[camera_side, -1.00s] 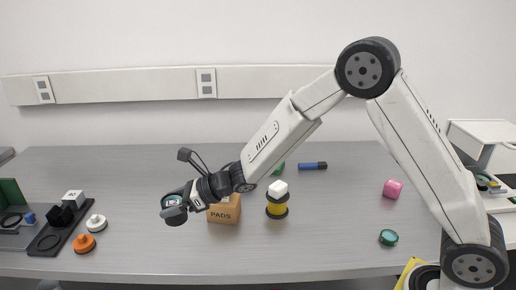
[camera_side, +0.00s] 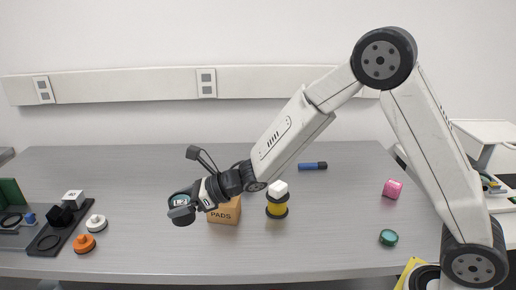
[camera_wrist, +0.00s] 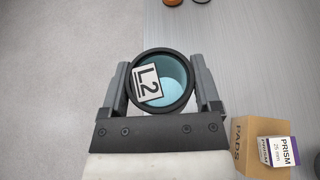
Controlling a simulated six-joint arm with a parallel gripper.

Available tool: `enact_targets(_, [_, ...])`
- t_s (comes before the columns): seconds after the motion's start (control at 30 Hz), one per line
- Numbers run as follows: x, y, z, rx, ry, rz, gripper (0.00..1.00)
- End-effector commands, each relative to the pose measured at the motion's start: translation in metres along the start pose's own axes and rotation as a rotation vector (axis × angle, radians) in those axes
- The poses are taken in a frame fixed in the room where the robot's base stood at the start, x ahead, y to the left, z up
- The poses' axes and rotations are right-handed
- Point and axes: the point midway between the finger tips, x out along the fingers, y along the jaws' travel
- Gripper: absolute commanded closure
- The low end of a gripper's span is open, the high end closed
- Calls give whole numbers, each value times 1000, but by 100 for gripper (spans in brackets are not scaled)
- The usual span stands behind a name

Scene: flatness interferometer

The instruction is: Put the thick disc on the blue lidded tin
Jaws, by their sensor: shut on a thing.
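My gripper (camera_side: 181,208) is shut on a round disc (camera_wrist: 178,84) with a thick black rim, a teal glass face and a white label reading L2. In the wrist view the gripper (camera_wrist: 163,95) has one jaw on each side of the rim. The disc is held in the air left of the PADS box. I cannot make out a blue lidded tin for certain. A small round teal piece with a dark rim (camera_side: 388,237) lies at the right front of the table, well away from my gripper.
The cardboard PADS box (camera_side: 225,210) stands close right of my gripper, with a small PRISM box (camera_wrist: 279,151) on it. A yellow-black spool (camera_side: 277,205) carries a white block. A pink piece (camera_side: 392,188) and blue cylinder (camera_side: 312,166) lie further right. Orange (camera_side: 83,243) and white knobs stand left.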

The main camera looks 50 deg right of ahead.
Motion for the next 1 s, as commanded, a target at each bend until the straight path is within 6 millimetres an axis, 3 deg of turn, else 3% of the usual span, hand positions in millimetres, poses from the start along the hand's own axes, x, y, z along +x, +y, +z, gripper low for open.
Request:
enact_targets(0.27, [-10,-16,1,3,-9,-15,100])
enact_targets(0.47, [-34,-50,-1,11,-19,-46,100])
enact_targets(1.0, [-153,-156,-24,50,-22,-152,100])
